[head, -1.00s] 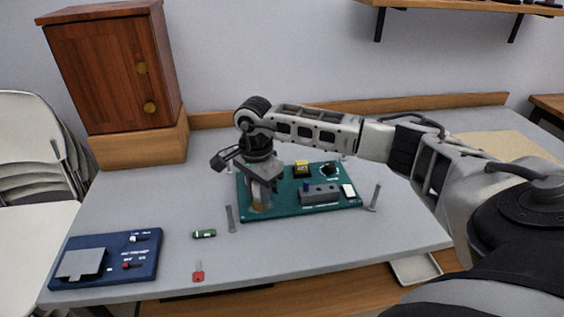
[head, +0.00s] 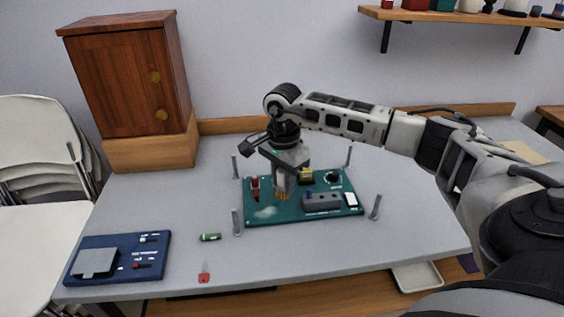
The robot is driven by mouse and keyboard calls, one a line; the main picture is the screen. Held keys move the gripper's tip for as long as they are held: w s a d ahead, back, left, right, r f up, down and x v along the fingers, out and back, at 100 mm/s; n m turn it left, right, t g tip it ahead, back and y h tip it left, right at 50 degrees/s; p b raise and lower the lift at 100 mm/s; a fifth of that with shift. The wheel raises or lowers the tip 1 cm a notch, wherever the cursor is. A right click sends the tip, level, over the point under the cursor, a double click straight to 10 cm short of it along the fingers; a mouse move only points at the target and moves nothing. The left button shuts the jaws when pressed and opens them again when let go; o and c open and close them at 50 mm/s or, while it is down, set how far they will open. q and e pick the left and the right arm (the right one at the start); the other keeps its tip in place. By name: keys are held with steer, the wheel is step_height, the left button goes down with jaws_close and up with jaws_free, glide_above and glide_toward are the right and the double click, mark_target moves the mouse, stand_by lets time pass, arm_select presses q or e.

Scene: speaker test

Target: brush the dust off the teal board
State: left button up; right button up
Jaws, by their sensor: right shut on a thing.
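The teal board (head: 300,213) lies on the grey table between several upright grey posts. A pale dusty smear (head: 265,212) shows on its front left part. My right gripper (head: 284,170) points down over the board's left-middle part and is shut on a brush (head: 283,192). The brush's tan bristles are at or just above the board; I cannot tell whether they touch. The gripper hides most of the brush's handle. The board also bears a grey block (head: 322,202), a yellow part (head: 307,174) and a red part (head: 255,183). My left gripper is not in view.
A blue panel (head: 152,269), a small green stick (head: 210,237) and a red-headed key (head: 204,277) lie at the table's front left. A wooden cabinet (head: 125,85) stands at the back left. The table right of the board is clear below my arm.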

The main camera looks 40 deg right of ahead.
step_height(320, 180, up, 2)
steer(key=shift+r+p, duration=0.1)
steer(key=shift+p, duration=0.4)
steer(key=shift+r+p, duration=0.35)
steer(key=shift+r, duration=0.1)
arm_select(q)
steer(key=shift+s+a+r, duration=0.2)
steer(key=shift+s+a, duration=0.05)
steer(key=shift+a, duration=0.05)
